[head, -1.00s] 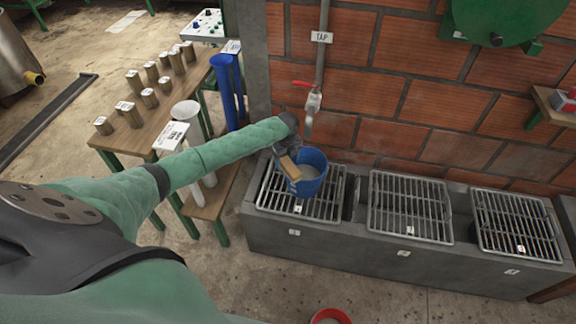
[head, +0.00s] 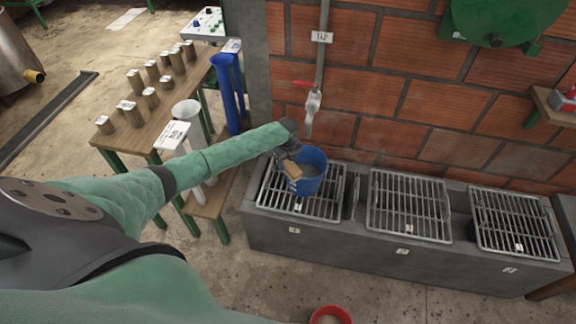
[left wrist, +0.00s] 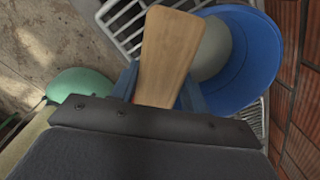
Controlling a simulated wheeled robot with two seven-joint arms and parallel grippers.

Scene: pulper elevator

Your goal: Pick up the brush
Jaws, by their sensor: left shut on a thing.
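My left gripper (head: 290,173) is at the near left side of a blue bucket (head: 315,168), which stands on the left metal grate (head: 270,202). The gripper is shut on a flat wooden piece, the brush (head: 291,169). In the left wrist view the brush (left wrist: 167,52) shows as a tan wooden block between the fingers, with its bristles not visible. The blue bucket (left wrist: 262,60) is right beside it and holds something greyish. I cannot tell whether the brush touches the bucket. My right gripper is not in view.
A tap (head: 313,101) hangs on the brick wall behind the bucket. Two more grates (head: 408,205) lie to the right on the concrete trough. A wooden bench (head: 118,142) with several cylinders is at left. A red bucket (head: 330,315) stands on the floor in front.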

